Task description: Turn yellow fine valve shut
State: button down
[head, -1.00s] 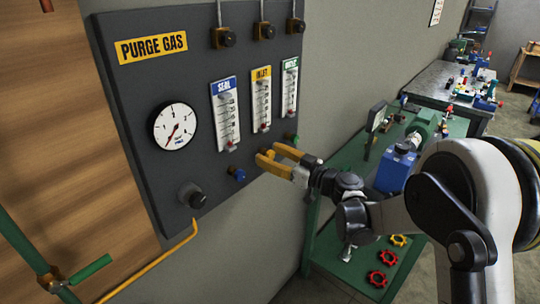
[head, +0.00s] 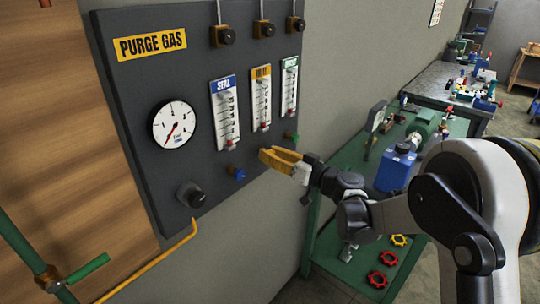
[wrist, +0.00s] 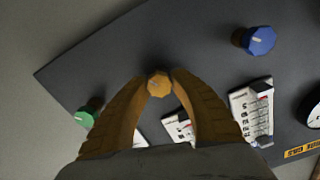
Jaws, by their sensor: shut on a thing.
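The yellow fine valve (wrist: 159,84) is a small faceted knob under the middle flowmeter of the dark purge gas panel (head: 150,75). In the wrist view it sits between the fingertips of my gripper (wrist: 158,82), which is shut on it from both sides. In the head view my gripper (head: 266,156) reaches the panel's lower right, and its yellow fingers hide the knob. A blue knob (head: 236,173) is to the left and a green knob (head: 291,136) to the right; the wrist view also shows the blue knob (wrist: 260,40) and the green knob (wrist: 84,118).
Three flowmeters stand above the knobs, the yellow-labelled one (head: 261,100) in the middle. A round gauge (head: 174,125) and a dark regulator knob (head: 191,195) are at left. A green bench (head: 335,235) with red handwheels and a blue machine stands right of the panel.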

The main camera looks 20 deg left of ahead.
jog(key=m+b, duration=0.1)
jog(key=m, duration=0.6)
jog(key=shift+w+f, duration=0.1)
jog(key=m, duration=0.4)
jog(key=shift+b, duration=0.35)
jog(key=m, duration=0.3)
jog(key=shift+f+m, duration=0.1)
jog(key=shift+m, duration=0.2)
jog(key=m, duration=0.4)
jog(key=shift+m+b, duration=0.3)
jog(key=shift+b, duration=0.05)
jog(key=shift+f+m, duration=0.1)
jog(key=shift+m, duration=2.2)
jog(key=c, duration=1.1)
grip_release()
